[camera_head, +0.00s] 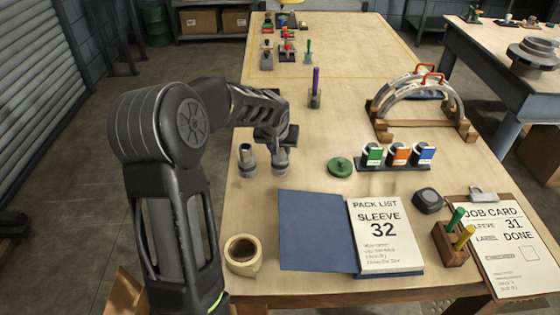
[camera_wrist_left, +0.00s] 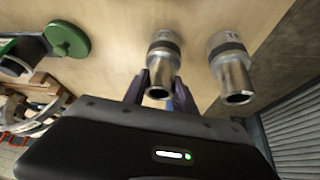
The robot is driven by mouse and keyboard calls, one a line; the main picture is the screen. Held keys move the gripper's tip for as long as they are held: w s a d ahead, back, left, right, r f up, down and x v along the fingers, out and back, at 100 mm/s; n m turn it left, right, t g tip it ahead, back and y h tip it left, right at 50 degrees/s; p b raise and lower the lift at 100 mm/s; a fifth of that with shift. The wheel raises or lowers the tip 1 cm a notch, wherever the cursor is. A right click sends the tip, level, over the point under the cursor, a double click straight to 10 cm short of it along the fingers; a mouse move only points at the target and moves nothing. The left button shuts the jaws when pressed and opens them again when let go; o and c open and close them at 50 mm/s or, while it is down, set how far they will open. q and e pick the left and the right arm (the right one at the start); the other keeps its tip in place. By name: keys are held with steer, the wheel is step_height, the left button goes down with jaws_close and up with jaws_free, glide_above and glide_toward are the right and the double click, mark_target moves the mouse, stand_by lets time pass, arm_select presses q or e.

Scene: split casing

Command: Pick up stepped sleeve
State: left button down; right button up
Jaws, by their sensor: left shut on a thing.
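Two metal stepped sleeves with a dark band stand side by side on the table's left part. My left gripper (camera_head: 279,147) is over the right-hand sleeve (camera_head: 281,161) and hides its upper part. In the left wrist view my left gripper (camera_wrist_left: 158,92) has its fingers on both sides of this sleeve (camera_wrist_left: 163,50), shut on it. The sleeve looks upright; I cannot tell whether it is off the table. The other sleeve (camera_head: 246,160) stands free just to the left, and also shows in the left wrist view (camera_wrist_left: 231,68). My right gripper is not in view.
A green knobbed disc (camera_head: 340,166) and a rack of three labelled cups (camera_head: 398,155) are to the right. A purple-topped post (camera_head: 315,90) stands beyond.

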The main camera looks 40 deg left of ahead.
arm_select(q)
steer(key=shift+w+r, duration=0.1)
steer(key=shift+r, duration=0.15)
step_height(320, 180, up, 10)
steer(key=b, duration=0.2)
steer(key=shift+f, duration=0.15)
stand_by(0.8)
